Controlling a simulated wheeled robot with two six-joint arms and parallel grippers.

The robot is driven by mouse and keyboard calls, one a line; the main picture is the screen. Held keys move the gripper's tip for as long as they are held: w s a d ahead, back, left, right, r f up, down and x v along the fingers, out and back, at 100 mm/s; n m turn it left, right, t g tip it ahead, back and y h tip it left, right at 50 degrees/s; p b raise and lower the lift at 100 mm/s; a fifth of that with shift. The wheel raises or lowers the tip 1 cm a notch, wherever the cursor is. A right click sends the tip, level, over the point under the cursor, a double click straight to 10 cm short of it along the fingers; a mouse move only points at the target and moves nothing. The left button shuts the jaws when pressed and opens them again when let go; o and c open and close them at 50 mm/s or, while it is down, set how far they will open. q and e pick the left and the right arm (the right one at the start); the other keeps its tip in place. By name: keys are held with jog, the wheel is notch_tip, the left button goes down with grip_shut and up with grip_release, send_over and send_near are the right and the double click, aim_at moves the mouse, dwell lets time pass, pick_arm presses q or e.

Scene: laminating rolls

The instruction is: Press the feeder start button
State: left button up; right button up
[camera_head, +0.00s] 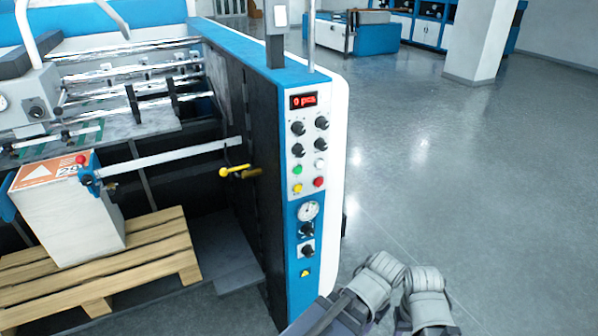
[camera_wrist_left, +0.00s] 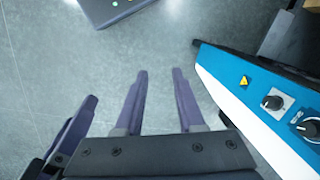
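The blue control panel (camera_head: 311,225) on the end of the machine faces me in the head view. It carries a green button (camera_head: 297,170), a white button (camera_head: 320,164), a yellow button (camera_head: 297,188) and a red button (camera_head: 318,182). Their labels are too small to read, so I cannot tell which one is the feeder start. The display (camera_head: 303,101) reads 0 pcs. In the left wrist view my left gripper (camera_wrist_left: 160,75) has its fingers apart and empty, beside the panel's lower end and touching nothing. Another purple finger-like part at the left may belong to my right gripper.
Black knobs and a gauge (camera_head: 308,211) sit around the buttons. A yellow-handled lever (camera_head: 234,171) juts out left of the panel. A paper stack (camera_head: 69,215) stands on a wooden pallet (camera_head: 150,255). The floor right of the machine is clear.

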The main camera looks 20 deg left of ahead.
pick_arm(q)
grip_shut()
dwell(1.3)
